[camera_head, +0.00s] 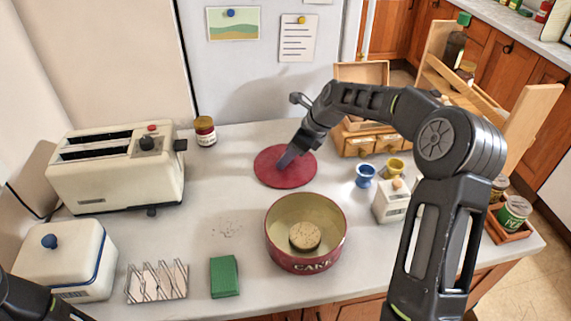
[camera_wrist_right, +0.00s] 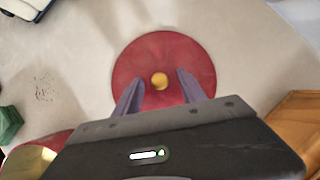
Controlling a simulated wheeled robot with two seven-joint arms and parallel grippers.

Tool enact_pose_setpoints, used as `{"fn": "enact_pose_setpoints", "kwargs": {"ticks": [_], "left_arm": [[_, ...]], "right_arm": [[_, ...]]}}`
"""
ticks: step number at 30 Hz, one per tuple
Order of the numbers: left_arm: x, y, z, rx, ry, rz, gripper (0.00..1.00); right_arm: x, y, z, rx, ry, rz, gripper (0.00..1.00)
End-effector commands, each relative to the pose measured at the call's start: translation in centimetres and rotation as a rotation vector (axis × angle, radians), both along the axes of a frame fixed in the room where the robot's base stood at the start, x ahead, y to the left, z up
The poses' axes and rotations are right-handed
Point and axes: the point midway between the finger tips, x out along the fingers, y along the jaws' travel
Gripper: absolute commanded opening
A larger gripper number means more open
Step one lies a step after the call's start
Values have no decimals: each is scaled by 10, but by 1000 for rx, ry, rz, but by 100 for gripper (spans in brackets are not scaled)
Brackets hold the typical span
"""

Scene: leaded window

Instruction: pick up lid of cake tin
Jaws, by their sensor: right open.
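The lid of the cake tin (camera_head: 272,176) is a flat dark red disc on the pale counter, behind the tin. In the right wrist view the lid (camera_wrist_right: 145,55) shows a round yellow knob (camera_wrist_right: 159,81) at its middle. My right gripper (camera_head: 284,164) is over the lid, and in the right wrist view its open fingers (camera_wrist_right: 159,86) are on either side of the knob. I cannot tell whether they touch it. The cake tin (camera_head: 306,262) is open, with a round cake (camera_head: 304,236) inside. My left gripper is out of view; only part of that arm shows at the lower left.
A toaster (camera_head: 115,168) and a butter dish (camera_head: 67,258) stand at the left. A toast rack (camera_head: 157,281) and a green block (camera_head: 224,276) lie near the front edge. Egg cups (camera_head: 365,174), a small white box (camera_head: 391,203) and a wooden drawer unit (camera_head: 360,141) are right of the lid.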

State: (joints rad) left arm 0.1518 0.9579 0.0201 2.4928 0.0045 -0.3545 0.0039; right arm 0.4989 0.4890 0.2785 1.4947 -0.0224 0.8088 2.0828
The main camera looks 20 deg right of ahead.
Motion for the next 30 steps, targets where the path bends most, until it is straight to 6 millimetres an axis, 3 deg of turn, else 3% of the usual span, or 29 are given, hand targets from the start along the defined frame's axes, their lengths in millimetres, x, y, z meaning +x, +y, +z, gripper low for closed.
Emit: {"fn": "enact_pose_setpoints", "kwargs": {"ticks": [2, 19, 30], "left_arm": [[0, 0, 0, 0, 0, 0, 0], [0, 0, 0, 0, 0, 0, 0], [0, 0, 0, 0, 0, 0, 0]], "right_arm": [[0, 0, 0, 0, 0, 0, 48], [0, 0, 0, 0, 0, 0, 2], [0, 0, 0, 0, -1, 0, 0]]}}
